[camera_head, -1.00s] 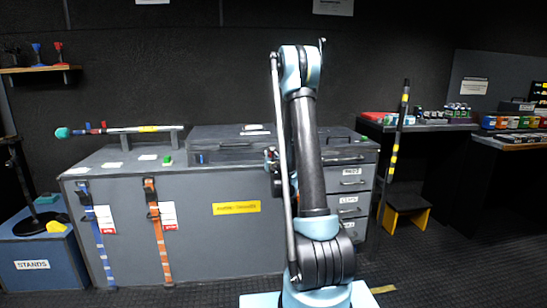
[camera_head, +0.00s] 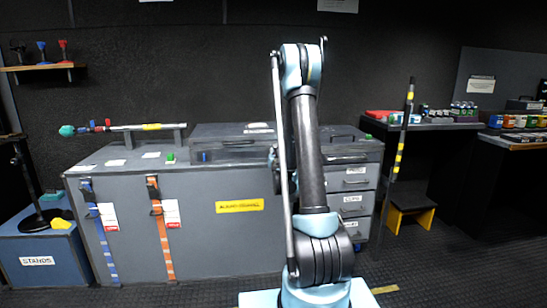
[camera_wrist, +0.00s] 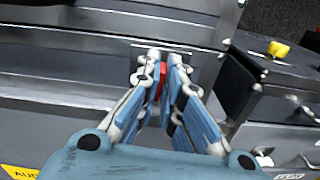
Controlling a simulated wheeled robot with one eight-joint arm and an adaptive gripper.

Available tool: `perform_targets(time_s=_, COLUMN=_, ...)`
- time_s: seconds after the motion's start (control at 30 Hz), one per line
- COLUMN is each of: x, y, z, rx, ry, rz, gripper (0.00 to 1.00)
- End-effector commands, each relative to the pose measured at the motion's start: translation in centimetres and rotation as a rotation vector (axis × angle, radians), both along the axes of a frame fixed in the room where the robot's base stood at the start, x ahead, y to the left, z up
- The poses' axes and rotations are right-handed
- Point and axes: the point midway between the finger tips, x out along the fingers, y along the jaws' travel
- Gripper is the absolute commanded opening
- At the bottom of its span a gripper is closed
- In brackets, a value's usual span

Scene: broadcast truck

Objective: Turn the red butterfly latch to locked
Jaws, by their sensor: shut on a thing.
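The red butterfly latch (camera_wrist: 162,82) shows as a small red piece between my fingertips in the wrist view. It is on the front of the grey case (camera_wrist: 60,90), just below the lid seam. My gripper (camera_wrist: 160,68) is shut on the latch, with a blue-grey finger on either side. The fingers cover most of the latch, so its exact angle cannot be told. In the head view my arm hides the latch and most of my gripper, which is at the front of the grey case (camera_head: 130,235).
A dark block (camera_wrist: 235,85) stands close to the right of my fingers. A drawer stack (camera_head: 355,185) is right of my arm. Orange (camera_head: 160,230) and blue (camera_head: 100,235) straps hang on the case front. A striped pole (camera_head: 400,150) leans by a yellow-legged step stool (camera_head: 410,205).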

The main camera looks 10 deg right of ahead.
Motion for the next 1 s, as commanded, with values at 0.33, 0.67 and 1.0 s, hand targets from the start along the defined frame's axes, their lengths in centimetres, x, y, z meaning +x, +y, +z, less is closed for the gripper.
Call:
perform_targets(time_s=0.33, x=0.4, y=0.7, z=-0.1, rx=0.118, ry=0.004, rz=0.017, gripper=0.00)
perform_targets(time_s=0.67, x=0.4, y=0.3, z=-0.2, rx=0.399, ry=0.006, rz=0.016, gripper=0.00)
perform_targets(time_s=1.0, x=0.4, y=-0.4, z=-0.4, rx=0.725, ry=0.002, rz=0.014, gripper=0.00)
